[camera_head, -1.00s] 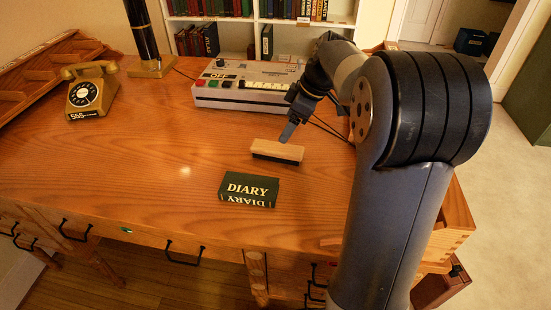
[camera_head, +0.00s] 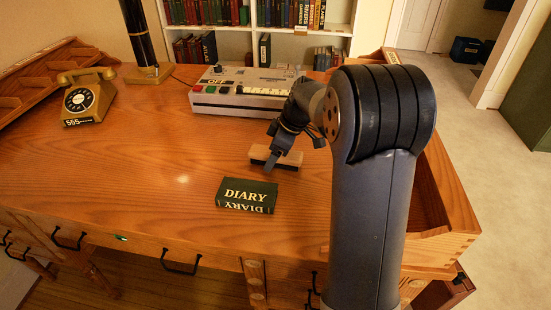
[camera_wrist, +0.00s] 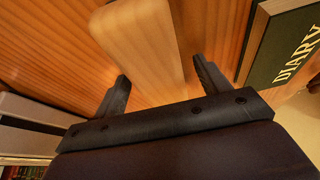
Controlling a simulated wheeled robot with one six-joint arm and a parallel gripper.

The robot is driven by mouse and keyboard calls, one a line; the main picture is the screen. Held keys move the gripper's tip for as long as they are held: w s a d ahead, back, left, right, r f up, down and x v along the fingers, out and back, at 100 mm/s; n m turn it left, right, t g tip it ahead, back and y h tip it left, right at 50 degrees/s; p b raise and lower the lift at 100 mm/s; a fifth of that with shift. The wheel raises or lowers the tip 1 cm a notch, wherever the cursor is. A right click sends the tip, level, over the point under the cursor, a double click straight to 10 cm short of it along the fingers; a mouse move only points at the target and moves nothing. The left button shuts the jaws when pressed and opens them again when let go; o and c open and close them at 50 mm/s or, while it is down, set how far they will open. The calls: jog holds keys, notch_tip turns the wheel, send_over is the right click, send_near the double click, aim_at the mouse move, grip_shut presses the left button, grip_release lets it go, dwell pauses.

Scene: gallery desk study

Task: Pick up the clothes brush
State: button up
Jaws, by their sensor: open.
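The clothes brush (camera_head: 262,153) lies on the desk behind the diary, its pale wooden back up and dark bristles beneath. My gripper (camera_head: 272,160) is at the brush, covering part of it in the head view. In the wrist view the brush's wooden back (camera_wrist: 138,45) reaches between the two spread fingers of my gripper (camera_wrist: 162,90). The fingers are open, one to each side of the brush's near end, with gaps showing. I cannot tell how far down the fingers reach beside it.
A green diary (camera_head: 246,196) lies close in front of the brush; it also shows in the wrist view (camera_wrist: 285,45). A grey machine with buttons (camera_head: 240,93) stands behind. A gold telephone (camera_head: 88,97) is at the left. The desk's left middle (camera_head: 130,150) is clear.

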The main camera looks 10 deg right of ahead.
jog(key=shift+c, duration=0.5)
jog(key=c, duration=1)
notch_tip(320, 180, up, 10)
jog(key=shift+p, duration=1)
jog(key=o, duration=0.5)
jog(key=c, duration=0.4)
